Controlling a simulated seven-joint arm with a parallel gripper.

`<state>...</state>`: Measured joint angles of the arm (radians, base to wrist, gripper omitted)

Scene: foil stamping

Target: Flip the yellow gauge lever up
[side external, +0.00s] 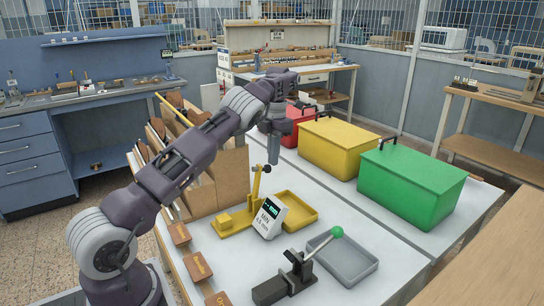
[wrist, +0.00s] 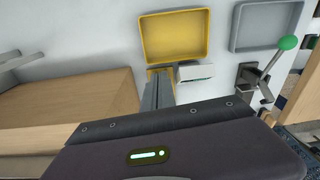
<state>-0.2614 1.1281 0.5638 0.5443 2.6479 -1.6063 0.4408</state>
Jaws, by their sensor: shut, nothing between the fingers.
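The yellow gauge (side external: 232,222) stands on the white table, with a yellow lever (side external: 256,186) rising from it, close to upright with a slight tilt. Its small display box (side external: 270,216) shows a reading with the word MIN. My gripper (side external: 273,160) points down just beside the lever's top end; I cannot tell whether they touch. In the wrist view my gripper (wrist: 156,92) is shut and empty. Its fingers cover most of the gauge, leaving a yellow piece (wrist: 158,71) and the display box (wrist: 194,73) visible. The lever cannot be made out there.
A yellow tray (side external: 313,215) and a grey tray (side external: 360,271) lie right of the gauge. A black clamp with a green knob (side external: 337,232) stands in front. A wooden rack (side external: 233,182) is close on the left. Red, yellow (side external: 343,141) and green (side external: 412,188) boxes stand behind.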

